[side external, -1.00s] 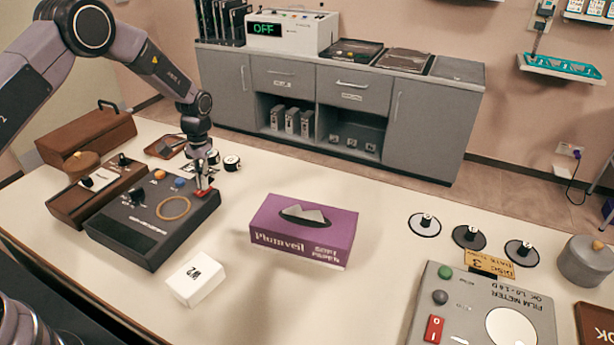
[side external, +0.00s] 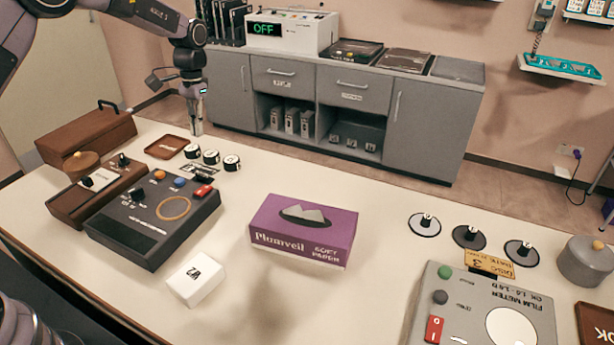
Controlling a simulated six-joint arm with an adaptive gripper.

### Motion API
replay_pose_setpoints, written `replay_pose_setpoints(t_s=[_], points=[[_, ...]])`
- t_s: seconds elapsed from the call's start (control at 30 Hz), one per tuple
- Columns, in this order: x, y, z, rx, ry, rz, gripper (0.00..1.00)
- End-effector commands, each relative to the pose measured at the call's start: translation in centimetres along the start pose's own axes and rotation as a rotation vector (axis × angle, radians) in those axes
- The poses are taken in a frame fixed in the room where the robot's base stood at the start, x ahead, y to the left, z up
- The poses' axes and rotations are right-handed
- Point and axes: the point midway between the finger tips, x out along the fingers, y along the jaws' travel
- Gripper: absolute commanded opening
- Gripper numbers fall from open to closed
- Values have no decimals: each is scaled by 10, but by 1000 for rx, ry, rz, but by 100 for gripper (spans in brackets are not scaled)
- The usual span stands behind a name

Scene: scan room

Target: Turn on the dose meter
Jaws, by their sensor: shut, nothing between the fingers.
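A black box (side external: 150,232) on the left of the table carries a black knob, an orange button (side external: 160,175), a blue button (side external: 180,182), a tan ring and a red switch (side external: 203,190) at its back right corner. No dose meter label is readable; this box may be it. A grey film meter (side external: 465,318) at the front right has a red switch marked 0 (side external: 435,329). My gripper (side external: 197,131) is shut and empty, pointing down near the table's back edge, beyond the black box and clear of the red switch.
Three round black-and-white pieces (side external: 211,157) stand near my gripper, by a brown tray (side external: 167,147). A purple tissue box (side external: 304,230) and a white block (side external: 196,279) stand mid-table. A white machine (side external: 292,31) on the back cabinet displays OFF.

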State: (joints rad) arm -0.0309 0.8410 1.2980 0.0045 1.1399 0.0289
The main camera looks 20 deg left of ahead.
Motion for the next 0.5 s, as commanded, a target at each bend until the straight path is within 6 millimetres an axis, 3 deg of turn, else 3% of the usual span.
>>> replay_pose_setpoints(t_s=[0.33, 0.5], points=[[-2, 0, 0, 0, 0, 0, 0], [-3, -2, 13, 0, -1, 0, 0]])
